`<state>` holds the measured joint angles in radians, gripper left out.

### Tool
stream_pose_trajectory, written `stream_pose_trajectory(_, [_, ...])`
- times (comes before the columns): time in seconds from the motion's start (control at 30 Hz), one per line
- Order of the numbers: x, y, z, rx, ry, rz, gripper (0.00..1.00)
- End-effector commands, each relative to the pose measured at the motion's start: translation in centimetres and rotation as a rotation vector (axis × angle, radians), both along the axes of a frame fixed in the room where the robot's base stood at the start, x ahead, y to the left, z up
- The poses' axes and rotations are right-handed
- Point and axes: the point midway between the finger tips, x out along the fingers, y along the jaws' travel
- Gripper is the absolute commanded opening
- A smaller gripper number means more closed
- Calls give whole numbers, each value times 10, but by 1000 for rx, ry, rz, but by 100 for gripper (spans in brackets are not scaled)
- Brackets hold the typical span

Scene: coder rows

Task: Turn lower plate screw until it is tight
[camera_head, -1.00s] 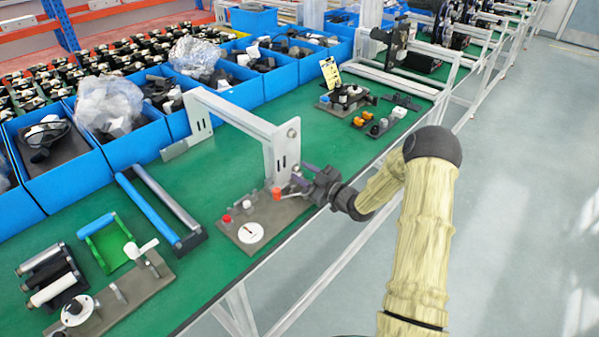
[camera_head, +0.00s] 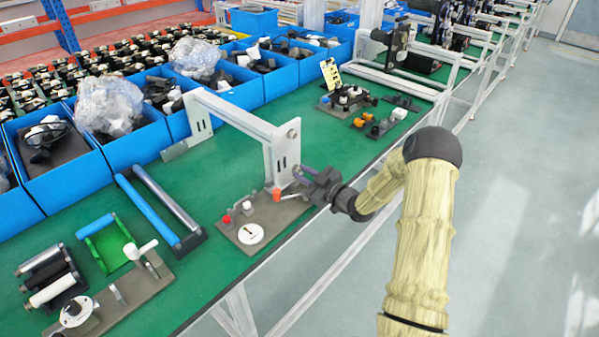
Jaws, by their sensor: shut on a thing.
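A pale metal frame (camera_head: 236,113) stands on the green bench, with an upright slotted plate (camera_head: 281,160) at its near right end. A round bolt head (camera_head: 292,133) shows near the top of this plate. My gripper (camera_head: 299,174) is at the lower right edge of the plate, reaching in from the right. It is shut on the lower plate screw, which its fingers and the small scale hide from view. I cannot see how far the screw sits in the plate.
A grey base board (camera_head: 290,208) with red and white knobs, an orange cap (camera_head: 277,194) and a white dial (camera_head: 250,234) lies just below my gripper. A blue-handled roller frame (camera_head: 150,205) lies to the left. Blue bins (camera_head: 140,138) line the back.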

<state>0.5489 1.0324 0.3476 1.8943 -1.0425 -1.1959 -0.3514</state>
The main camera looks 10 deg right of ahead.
Motion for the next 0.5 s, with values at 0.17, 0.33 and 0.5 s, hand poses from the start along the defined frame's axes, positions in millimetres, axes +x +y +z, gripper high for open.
stream_pose_trajectory(0.17, [0,-1,3,144,106,-2,0])
stream_pose_trajectory(0.33, [0,0,3,307,226,-1,0])
stream_pose_trajectory(0.5, [1,0,3,467,342,0,0])
